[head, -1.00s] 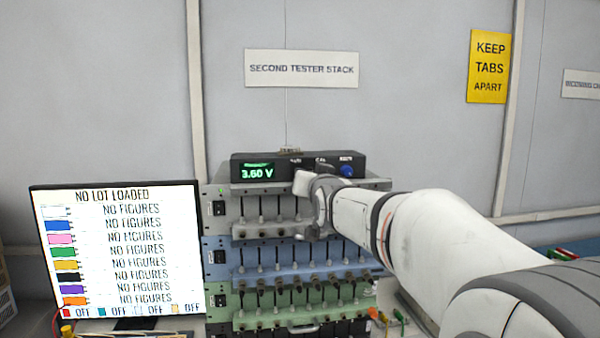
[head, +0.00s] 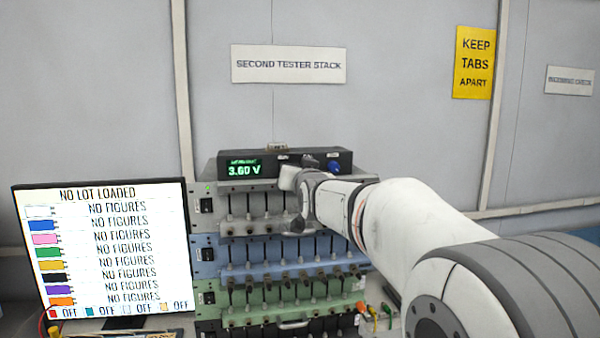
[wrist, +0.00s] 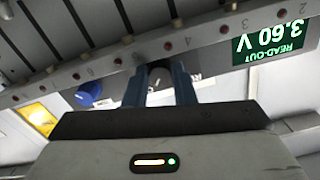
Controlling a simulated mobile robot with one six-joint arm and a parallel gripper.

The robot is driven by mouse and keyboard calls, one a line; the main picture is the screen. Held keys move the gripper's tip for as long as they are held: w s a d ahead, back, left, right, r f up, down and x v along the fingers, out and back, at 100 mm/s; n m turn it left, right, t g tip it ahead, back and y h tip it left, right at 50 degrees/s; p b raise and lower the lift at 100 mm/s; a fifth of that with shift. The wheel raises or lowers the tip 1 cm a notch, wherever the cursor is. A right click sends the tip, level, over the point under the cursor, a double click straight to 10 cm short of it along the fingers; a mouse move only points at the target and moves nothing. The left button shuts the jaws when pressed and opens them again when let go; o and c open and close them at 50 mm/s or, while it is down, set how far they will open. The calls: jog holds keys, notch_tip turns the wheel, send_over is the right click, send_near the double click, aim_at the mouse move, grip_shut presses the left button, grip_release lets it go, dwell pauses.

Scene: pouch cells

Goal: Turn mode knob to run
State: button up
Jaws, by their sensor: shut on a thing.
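The black read-out box (head: 300,157) sits on top of the tester stack. Its green display (head: 244,168) reads 3.60 V and also shows in the wrist view (wrist: 270,38). My gripper (head: 289,178) is at the front of the box, near its middle. In the wrist view my gripper's two blue fingers (wrist: 160,88) are shut on a dark round knob (wrist: 159,74). I take it for the mode knob. Its pointer setting cannot be made out, and the label beside it is partly hidden by a finger. A separate blue knob (head: 334,165) is at the right.
Below the box stand grey, blue and green tester rows (head: 275,255) with several hanging clips. A monitor (head: 107,250) at the left reads NO LOT LOADED. A yellow sign (head: 474,62) and a white sign (head: 288,65) are on the wall.

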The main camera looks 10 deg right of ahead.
jog(key=shift+d, duration=0.25)
jog(key=shift+c, duration=0.5)
jog(key=shift+a, duration=0.25)
jog(key=n+b, duration=0.2)
jog(key=b, duration=0.1)
jog(key=shift+f+n, duration=0.2)
jog(key=shift+n, duration=0.1)
jog(key=shift+r+n+b, duration=0.15)
jog(key=shift+n+b, duration=1.3)
jog(key=shift+n, duration=0.05)
jog(key=o, duration=1)
jog(key=shift+s, duration=0.1)
jog(key=s+b, duration=0.1)
jog(key=s, duration=0.6)
jog(key=shift+s, duration=0.3)
